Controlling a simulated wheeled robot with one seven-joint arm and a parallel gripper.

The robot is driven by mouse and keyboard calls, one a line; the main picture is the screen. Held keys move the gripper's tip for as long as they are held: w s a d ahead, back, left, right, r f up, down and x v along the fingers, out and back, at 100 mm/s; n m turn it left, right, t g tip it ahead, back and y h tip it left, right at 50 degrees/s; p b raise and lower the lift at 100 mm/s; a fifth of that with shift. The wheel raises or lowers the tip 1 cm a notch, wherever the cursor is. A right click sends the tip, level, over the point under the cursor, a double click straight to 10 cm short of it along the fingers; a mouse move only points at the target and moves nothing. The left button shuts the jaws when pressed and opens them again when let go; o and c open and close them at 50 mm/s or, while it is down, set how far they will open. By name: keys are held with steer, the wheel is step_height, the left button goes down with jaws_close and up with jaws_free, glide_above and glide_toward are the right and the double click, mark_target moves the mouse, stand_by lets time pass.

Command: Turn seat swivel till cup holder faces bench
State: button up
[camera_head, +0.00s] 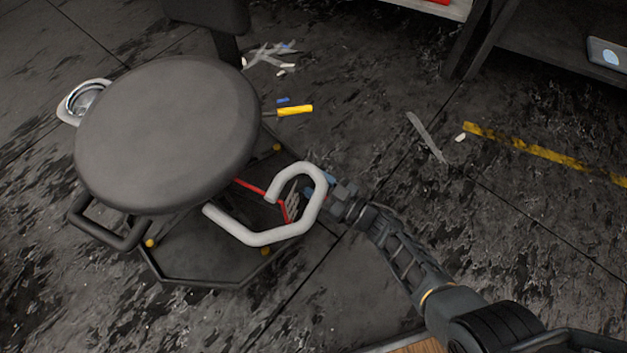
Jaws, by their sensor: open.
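A stool with a round dark grey seat (165,135) stands at the left over a dark octagonal base. A cup holder (85,100) with a shiny metal ring sticks out from the seat's left side, away from the bench. A pale grey bent tube handle (262,236) is on the stool's right side and ends in an open hook. My gripper (322,190) is open at the hook's right side. The tube hides part of its fingers, and I cannot tell whether they touch it. The bench (550,45) is at the top right, only partly in view.
A black loop handle (105,232) sticks out at the seat's lower left. A yellow-handled tool (295,110) shows right of the seat. Film scraps (268,55) and a pale strip (427,137) lie on the stained floor. A yellow floor line (540,150) runs at the right.

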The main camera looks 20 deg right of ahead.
steer(key=shift+s+d, duration=0.1)
steer(key=p+v, duration=0.2)
steer(key=v, duration=0.5)
steer(key=shift+s+d, duration=0.2)
steer(key=shift+s, duration=0.05)
